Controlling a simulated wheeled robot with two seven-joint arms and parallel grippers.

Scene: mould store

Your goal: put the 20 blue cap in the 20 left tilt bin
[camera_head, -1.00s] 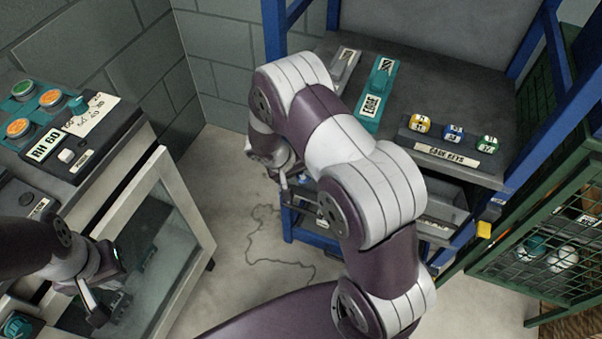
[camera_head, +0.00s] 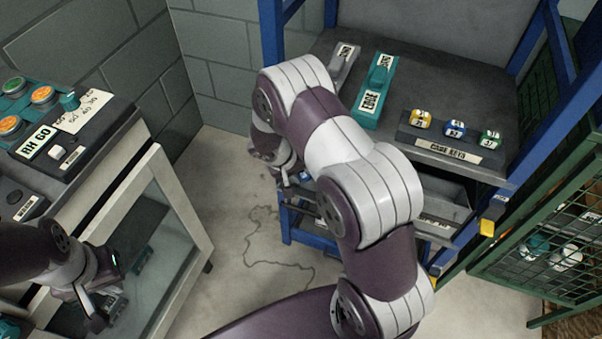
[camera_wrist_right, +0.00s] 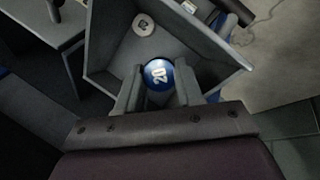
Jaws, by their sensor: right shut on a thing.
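The blue cap (camera_wrist_right: 157,74), marked 20, is held between the two fingers of my right gripper (camera_wrist_right: 157,84) in the right wrist view. Beyond the cap is an open grey tilt bin (camera_wrist_right: 105,62). A pale round cap (camera_wrist_right: 143,25) with a dark mark is inside the bin. I cannot read a number on the bin. In the head view my right arm hides most of its gripper and the bin fronts on the blue rack. My left gripper (camera_head: 103,306) hangs low at the left, in front of the glass-doored cabinet; its finger opening is unclear.
Yellow, blue and green numbered pieces (camera_head: 454,131) sit on a rack shelf (camera_head: 400,75), with a teal block (camera_head: 374,92) behind. A control panel (camera_head: 75,135) tops the left cabinet. A green mesh cage (camera_head: 545,225) stands right.

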